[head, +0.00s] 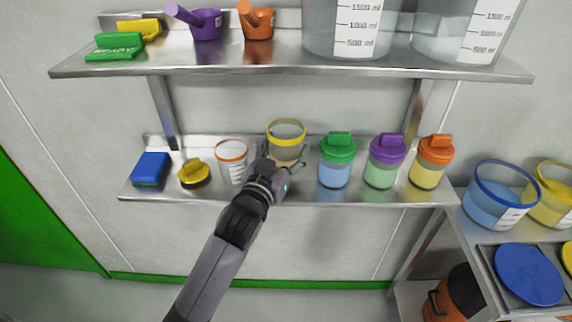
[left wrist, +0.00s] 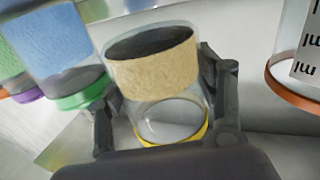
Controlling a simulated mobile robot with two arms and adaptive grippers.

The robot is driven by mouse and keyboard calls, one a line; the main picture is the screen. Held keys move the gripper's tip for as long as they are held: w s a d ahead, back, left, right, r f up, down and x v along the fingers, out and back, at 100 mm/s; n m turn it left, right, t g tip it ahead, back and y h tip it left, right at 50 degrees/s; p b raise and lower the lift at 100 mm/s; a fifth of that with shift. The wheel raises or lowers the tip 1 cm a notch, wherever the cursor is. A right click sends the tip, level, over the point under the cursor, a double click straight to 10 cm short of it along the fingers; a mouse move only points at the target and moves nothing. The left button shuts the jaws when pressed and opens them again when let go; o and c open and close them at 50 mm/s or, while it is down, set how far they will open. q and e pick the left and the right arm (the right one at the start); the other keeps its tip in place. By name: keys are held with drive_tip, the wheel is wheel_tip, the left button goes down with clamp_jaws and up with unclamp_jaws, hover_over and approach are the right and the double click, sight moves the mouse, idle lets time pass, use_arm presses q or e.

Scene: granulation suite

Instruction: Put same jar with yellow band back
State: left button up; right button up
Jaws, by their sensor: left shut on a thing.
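The jar with the yellow band (head: 286,142) is open at the top and holds beige powder. My left gripper (head: 281,160) is shut on it, with a finger on each side. In the left wrist view the jar (left wrist: 155,80) appears upside down between the fingers, its yellow rim low in the picture. The jar is over the lower wall shelf (head: 300,197), between an orange-rimmed jar and a green-lidded jar. My gripper hides its base in the head view, so I cannot tell whether it touches the shelf. My right gripper is not in view.
The orange-rimmed jar (head: 232,160) is close on the left, the green-lidded jar (head: 335,165) on the right. A yellow lid (head: 195,174) and blue sponge (head: 151,169) lie further left. Purple-lidded (head: 383,168) and orange-lidded (head: 428,170) jars stand right. An upper shelf (head: 290,70) overhangs.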

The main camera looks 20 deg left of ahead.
sight(286, 160)
use_arm(q)
wheel_tip(286, 160, down, 4)
drive_tip(key=shift+w+r, duration=0.1)
drive_tip(key=shift+r, duration=0.15)
drive_tip(key=shift+f, duration=0.4)
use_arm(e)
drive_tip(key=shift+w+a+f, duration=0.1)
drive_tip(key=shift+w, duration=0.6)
use_arm(q)
drive_tip(key=o, duration=2)
drive_tip(key=shift+f, duration=0.15)
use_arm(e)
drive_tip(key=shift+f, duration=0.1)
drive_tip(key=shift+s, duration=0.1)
use_arm(q)
drive_tip(key=shift+s+a+b, duration=0.2)
drive_tip(key=shift+s+b, duration=0.25)
drive_tip(key=shift+s, duration=2.6)
drive_tip(key=shift+s+a+b, duration=0.2)
drive_tip(key=shift+s+b, duration=0.2)
drive_tip(key=shift+s, duration=2.6)
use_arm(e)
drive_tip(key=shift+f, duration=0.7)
